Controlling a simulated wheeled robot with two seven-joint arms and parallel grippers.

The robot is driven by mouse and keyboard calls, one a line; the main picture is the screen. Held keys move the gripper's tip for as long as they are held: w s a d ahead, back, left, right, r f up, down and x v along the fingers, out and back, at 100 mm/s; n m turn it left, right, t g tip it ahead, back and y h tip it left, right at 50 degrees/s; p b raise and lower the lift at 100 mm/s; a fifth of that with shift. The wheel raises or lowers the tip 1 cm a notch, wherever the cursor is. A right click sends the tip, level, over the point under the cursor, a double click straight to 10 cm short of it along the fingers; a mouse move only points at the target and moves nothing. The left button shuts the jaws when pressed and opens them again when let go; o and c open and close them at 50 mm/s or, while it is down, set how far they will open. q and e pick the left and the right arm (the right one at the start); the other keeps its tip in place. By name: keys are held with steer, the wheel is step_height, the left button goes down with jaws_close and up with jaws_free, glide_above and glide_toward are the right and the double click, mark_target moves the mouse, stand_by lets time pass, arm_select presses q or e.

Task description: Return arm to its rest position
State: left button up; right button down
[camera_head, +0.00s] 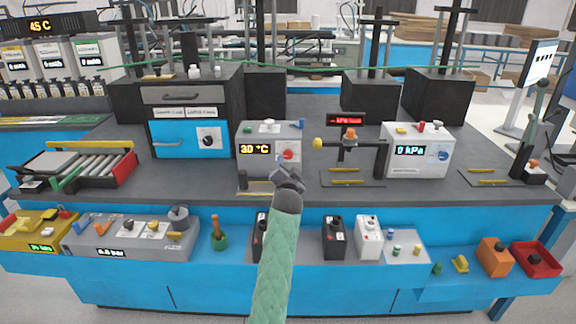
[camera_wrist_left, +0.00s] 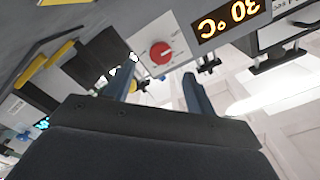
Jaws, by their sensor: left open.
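My left arm, in a pale green sleeve, reaches up from the bottom middle of the head view. Its gripper (camera_head: 286,177) is in front of the white temperature box (camera_head: 255,131), which reads 30 °C and has a red knob (camera_head: 287,156). In the left wrist view, turned upside down, the two dark fingers (camera_wrist_left: 161,88) stand apart with nothing held between them. The red knob (camera_wrist_left: 160,53) shows beyond the fingertips, and the 30 °C display (camera_wrist_left: 232,18) is beside it. Contact with the knob cannot be told. My right gripper is in no view.
A clamp stand with a yellow ball (camera_head: 318,144) is right of the gripper, by a white kPa box (camera_head: 418,150). A lower blue ledge in front holds a grey bar unit (camera_head: 130,240), black boxes (camera_head: 334,238) and a red tray (camera_head: 553,262). A blue-fronted oven (camera_head: 190,139) is behind left.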

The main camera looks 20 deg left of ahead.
arm_select(q)
steer(key=shift+s+d, duration=0.15)
steer(key=shift+s, duration=0.25)
